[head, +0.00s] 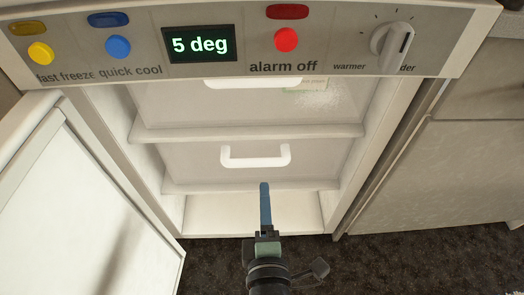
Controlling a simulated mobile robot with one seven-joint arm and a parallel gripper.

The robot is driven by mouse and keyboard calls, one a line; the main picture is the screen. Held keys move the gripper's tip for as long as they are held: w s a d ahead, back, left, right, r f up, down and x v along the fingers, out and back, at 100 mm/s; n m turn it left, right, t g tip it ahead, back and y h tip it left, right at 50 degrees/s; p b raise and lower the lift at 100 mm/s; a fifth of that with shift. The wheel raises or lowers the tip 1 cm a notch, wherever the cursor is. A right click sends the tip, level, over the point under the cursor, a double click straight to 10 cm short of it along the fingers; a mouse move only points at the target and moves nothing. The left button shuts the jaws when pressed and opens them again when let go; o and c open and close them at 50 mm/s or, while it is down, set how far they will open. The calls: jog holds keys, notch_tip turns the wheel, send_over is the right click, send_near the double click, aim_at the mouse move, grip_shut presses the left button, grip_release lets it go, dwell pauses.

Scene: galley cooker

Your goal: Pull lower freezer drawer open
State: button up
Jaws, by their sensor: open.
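The lower freezer drawer (195,162) is a frosted pale panel inside the open freezer, and it looks pushed in. Its white U-shaped handle (255,162) is on the front, near the middle of the head view. My gripper (265,187) points up and inward from the bottom of the view, its blue finger tip just below the handle and slightly right of its centre. The gripper is open and appears empty. The handle is fully visible, with a visible gap in the picture to the fingertip. One finger hides most of the other.
The upper drawer (175,105) with its own handle (253,83) is above. The freezer door (75,205) stands open at left. A control panel (345,45) with buttons and a knob overhangs the top. Grey cabinets (445,175) flank the right; dark floor lies below.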

aim_at(263, 165)
jog(key=b+x, duration=0.3)
jog(key=x, duration=0.9)
jog(key=shift+w, duration=0.1)
grip_shut()
dwell(1.1)
